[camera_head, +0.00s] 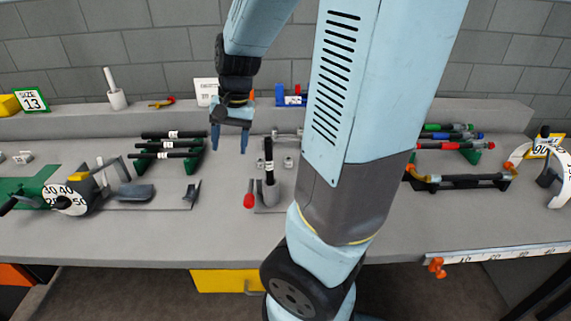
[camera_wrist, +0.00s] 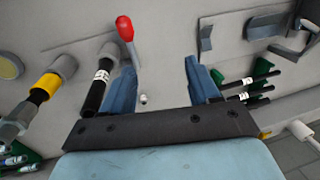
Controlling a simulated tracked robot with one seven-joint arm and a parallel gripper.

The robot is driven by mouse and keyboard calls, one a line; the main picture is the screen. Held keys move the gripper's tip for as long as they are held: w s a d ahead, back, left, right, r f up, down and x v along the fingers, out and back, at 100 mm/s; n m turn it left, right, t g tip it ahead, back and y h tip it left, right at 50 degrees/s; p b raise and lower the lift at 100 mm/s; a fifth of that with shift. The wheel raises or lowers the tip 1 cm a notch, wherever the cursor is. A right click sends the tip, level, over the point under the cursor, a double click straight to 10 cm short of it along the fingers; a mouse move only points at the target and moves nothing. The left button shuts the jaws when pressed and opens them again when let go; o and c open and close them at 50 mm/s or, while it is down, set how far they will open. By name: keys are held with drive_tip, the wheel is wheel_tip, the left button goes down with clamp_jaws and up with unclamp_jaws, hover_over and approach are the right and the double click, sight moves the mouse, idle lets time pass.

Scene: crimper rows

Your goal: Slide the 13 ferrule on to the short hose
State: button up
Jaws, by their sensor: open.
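The short black hose (camera_head: 268,150), with a white label, stands upright in a grey holder (camera_head: 270,190). It also shows in the wrist view (camera_wrist: 97,92), left of my gripper's left finger. A small silver piece (camera_head: 288,162), perhaps a ferrule, stands on the bench just right of the hose. A small silver piece (camera_wrist: 143,99) also shows between the fingers in the wrist view, below them. No 13 mark can be read on either. My gripper (camera_head: 229,150) is open and empty, pointing down, left of the hose. Both fingers show in the wrist view (camera_wrist: 160,68).
A red-tipped lever (camera_head: 249,200) stands beside the hose holder. Black labelled hoses (camera_head: 170,145) lie on a green rack to the left. A size 13 sign (camera_head: 31,100) stands at the back left. A crimping tool with a dial (camera_head: 72,197) is at the left.

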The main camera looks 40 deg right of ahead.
drive_tip(key=w+d+f+m+g+h, duration=0.1)
drive_tip(key=d+f+m, duration=0.1)
drive_tip(key=f, duration=0.3)
drive_tip(key=w+d+f+m+g+h, duration=0.1)
drive_tip(key=w+d+f+m, duration=0.1)
drive_tip(key=f, duration=0.3)
drive_tip(key=w+d+f+m+g+h, duration=0.1)
drive_tip(key=w+d+f+m+h, duration=0.1)
drive_tip(key=d+f+m, duration=0.2)
drive_tip(key=shift+d+f, duration=0.15)
drive_tip(key=shift+f, duration=0.35)
drive_tip(key=d+m+h, duration=0.1)
drive_tip(key=w+d+m, duration=0.1)
drive_tip(key=d+h, duration=0.1)
drive_tip(key=shift+w+d+f+m+g+h, duration=0.15)
drive_tip(key=shift+d+f+m+g+h, duration=0.15)
drive_tip(key=shift+d+m+g, duration=0.1)
wheel_tip(320, 180, up, 3)
drive_tip(key=w+d+m+h, duration=0.2)
drive_tip(key=w+d+h, duration=0.1)
drive_tip(key=h, duration=0.1)
approach(288, 159)
drive_tip(key=shift+m, duration=0.4)
drive_tip(key=s+d+f, duration=0.2)
drive_tip(key=shift+s+d+f, duration=0.25)
drive_tip(key=shift+f, duration=0.15)
drive_tip(key=shift+w+x, duration=0.15)
drive_tip(key=shift+x, duration=1.1)
drive_tip(key=shift+w+x, duration=0.1)
drive_tip(key=shift+x, duration=1.15)
